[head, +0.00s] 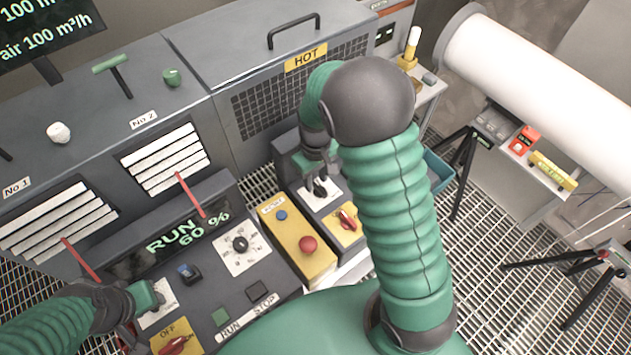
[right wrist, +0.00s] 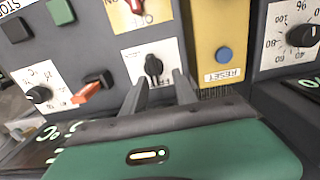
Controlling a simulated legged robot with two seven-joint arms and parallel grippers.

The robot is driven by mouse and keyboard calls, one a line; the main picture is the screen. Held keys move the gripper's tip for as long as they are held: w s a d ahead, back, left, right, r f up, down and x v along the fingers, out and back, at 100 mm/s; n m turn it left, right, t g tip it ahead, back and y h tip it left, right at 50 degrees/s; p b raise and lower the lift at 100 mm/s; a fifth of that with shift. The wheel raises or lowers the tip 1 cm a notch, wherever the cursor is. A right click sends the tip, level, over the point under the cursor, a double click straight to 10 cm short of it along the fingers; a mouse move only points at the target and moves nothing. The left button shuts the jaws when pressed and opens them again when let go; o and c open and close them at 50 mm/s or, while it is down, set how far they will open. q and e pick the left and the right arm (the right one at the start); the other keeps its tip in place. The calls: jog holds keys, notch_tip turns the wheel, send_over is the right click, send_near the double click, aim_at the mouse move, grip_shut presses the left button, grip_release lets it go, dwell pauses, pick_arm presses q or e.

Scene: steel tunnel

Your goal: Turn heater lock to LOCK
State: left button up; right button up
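The lock switch under my right gripper, which I take as the heater lock, is a black knob on a white plate (head: 321,190). It also shows in the right wrist view (right wrist: 153,67), with its grip roughly along the fingers' direction. Its small lettering is not readable. My right gripper (head: 318,172) is just above it. In the right wrist view the gripper (right wrist: 160,82) has its two fingers apart, with the knob just beyond and between their tips; I cannot tell if they touch it. My left gripper (head: 148,298) is low at left beside another white plate; its fingers are not clear.
A red OFF switch (head: 347,217) on yellow lies close to the lock. A yellow box (head: 298,248) with a red button and blue RESET button stands left of it. The HOT cabinet (head: 270,65) is behind. My right arm covers the area to the right.

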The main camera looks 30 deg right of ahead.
aim_at(320, 186)
jog(key=f, duration=0.1)
jog(key=d+f, duration=0.1)
jog(key=f, duration=0.1)
jog(key=shift+w, duration=0.15)
jog(key=shift+s+d+f, duration=0.3)
jog(key=shift+s+d, duration=0.1)
jog(key=shift+s, duration=0.2)
jog(key=shift+w+a, duration=0.35)
jog(key=shift+a, duration=0.25)
grip_shut()
pick_arm(q)
jog(key=shift+s+d+r, duration=0.15)
jog(key=shift+d+r, duration=0.35)
jog(key=shift+d, duration=0.25)
pick_arm(e)
jog(key=shift+s+d, duration=0.1)
jog(key=shift+d, duration=0.25)
